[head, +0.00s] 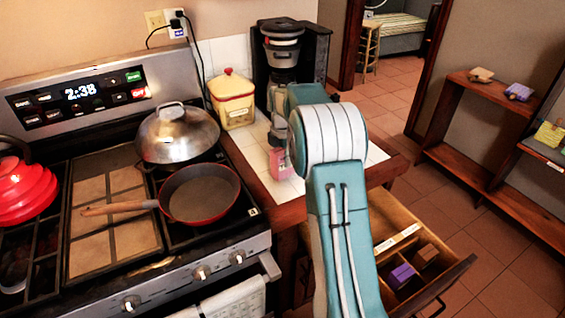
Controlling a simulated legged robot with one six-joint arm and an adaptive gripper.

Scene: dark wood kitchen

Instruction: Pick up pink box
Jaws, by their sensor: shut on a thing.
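The pink box (279,163) is on or just above the white tiled counter, right of the stove. It is partly hidden by my arm. My gripper (279,141) is at the top of the pink box, pointing down, and is shut on it. The fingertips are small and partly hidden, and I cannot tell whether the box touches the counter.
A coffee maker (290,62) and a yellow canister (232,99) stand behind on the counter. A red pan (199,193) and a lidded steel pot (177,135) sit on the stove. An open drawer (437,286) with a purple box (402,275) juts out below the counter.

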